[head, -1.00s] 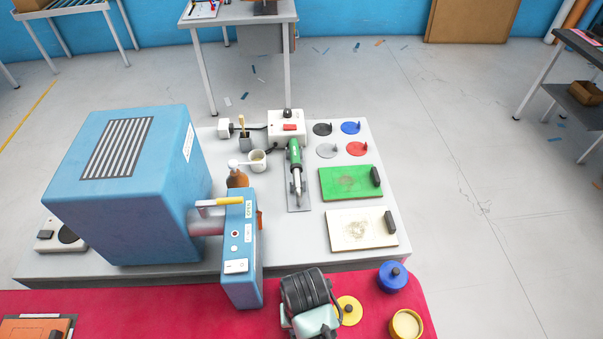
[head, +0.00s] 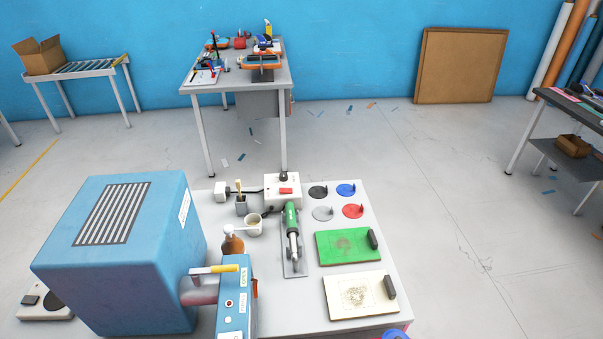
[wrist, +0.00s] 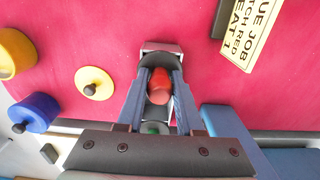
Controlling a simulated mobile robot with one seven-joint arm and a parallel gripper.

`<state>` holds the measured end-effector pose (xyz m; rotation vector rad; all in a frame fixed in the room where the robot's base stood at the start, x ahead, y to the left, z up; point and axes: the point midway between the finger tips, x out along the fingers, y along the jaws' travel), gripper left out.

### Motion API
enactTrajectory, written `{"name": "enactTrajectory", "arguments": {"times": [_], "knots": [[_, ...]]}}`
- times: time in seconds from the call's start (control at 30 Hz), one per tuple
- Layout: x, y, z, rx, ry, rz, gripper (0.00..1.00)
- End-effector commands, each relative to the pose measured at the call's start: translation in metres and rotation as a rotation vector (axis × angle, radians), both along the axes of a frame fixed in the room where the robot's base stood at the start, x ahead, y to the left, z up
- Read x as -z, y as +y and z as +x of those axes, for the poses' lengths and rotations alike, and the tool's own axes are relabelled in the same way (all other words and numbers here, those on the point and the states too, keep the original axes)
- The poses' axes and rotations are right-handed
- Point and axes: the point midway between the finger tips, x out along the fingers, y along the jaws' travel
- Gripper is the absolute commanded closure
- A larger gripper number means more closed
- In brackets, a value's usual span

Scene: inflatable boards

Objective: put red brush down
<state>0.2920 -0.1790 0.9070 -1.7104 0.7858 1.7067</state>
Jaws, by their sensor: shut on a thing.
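In the wrist view, my gripper (wrist: 160,72) has its two blue-grey fingers closed around a red rounded piece (wrist: 160,84), which I take for the red brush. Most of its body is hidden, so I see mainly its red end. Behind it, between and past the fingers, are a dark and grey part and a bit of green; I cannot tell whether they touch the brush. The red mat (wrist: 240,100) lies below. My gripper does not show in the head view.
In the wrist view, a yellow lid (wrist: 94,76), a blue pot (wrist: 40,105) and a yellow pot (wrist: 14,58) stand left of my gripper. A yellow label (wrist: 250,28) lies upper right. In the head view, a blue machine (head: 110,260) stands beside green (head: 342,246) and white (head: 350,298) boards.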

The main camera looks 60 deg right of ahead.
Motion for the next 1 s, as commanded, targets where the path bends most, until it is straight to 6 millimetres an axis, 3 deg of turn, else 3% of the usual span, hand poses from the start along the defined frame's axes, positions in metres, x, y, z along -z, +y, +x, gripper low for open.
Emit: {"name": "enactTrajectory", "arguments": {"times": [0.1, 0.13, 0.27, 0.63, 0.77, 1.0], "knots": [[0.005, 0.000, 0.000, 0.000, 0.000, 0.000, 1.00], [0.003, 0.000, 0.000, 0.000, 0.000, 0.000, 0.59], [0.003, 0.000, 0.000, 0.000, 0.001, 0.001, 0.36], [-0.002, 0.000, 0.000, 0.000, -0.001, -0.001, 0.35], [-0.016, -0.001, 0.001, 0.000, -0.003, -0.002, 0.35], [-0.064, -0.001, 0.001, 0.000, -0.005, -0.002, 0.35]]}}
